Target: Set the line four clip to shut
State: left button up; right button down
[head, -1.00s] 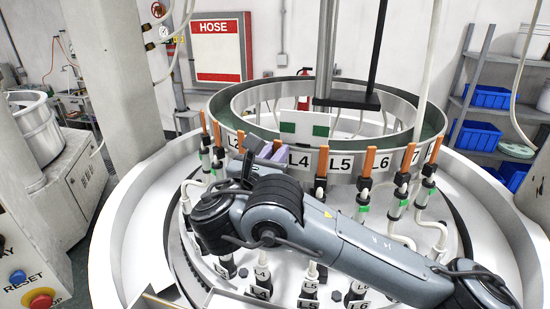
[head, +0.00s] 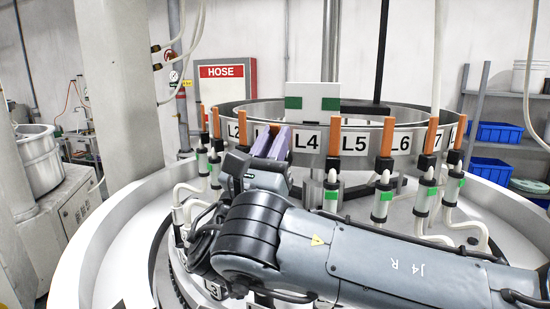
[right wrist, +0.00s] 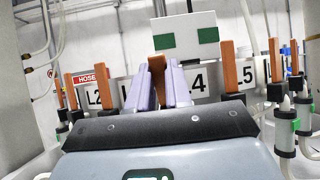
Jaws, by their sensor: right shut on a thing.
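My right gripper (head: 270,141) has two pale purple fingers, raised at the front of the ring, just left of the L4 label (head: 306,140). In the right wrist view the gripper (right wrist: 157,84) is shut on an upright orange handle (right wrist: 157,68) between the fingers. This handle stands between the partly hidden L3 label and the L4 label. Its lower part and clip body are hidden by the gripper and wrist. Other upright orange handles flank it, one by L5 (head: 334,135) and one by L2 (head: 242,124). My left gripper is not in view.
The metal ring (head: 400,108) carries the labels and a row of handles. Green-banded fittings with white hoses (head: 381,198) stand below it at right. A white plate with green squares (head: 313,98) rises behind L4. My right forearm covers the front centre.

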jog(key=shift+s, duration=0.1)
dwell(0.3)
jog(key=c, duration=1)
grip_release()
jog(key=shift+c, duration=0.2)
jog(key=shift+a+f, duration=0.1)
jog(key=shift+f, duration=0.05)
jog(key=b+v, duration=0.4)
jog(key=v, duration=0.6)
jog(key=shift+s+f, duration=0.2)
jog(key=shift+f, duration=0.1)
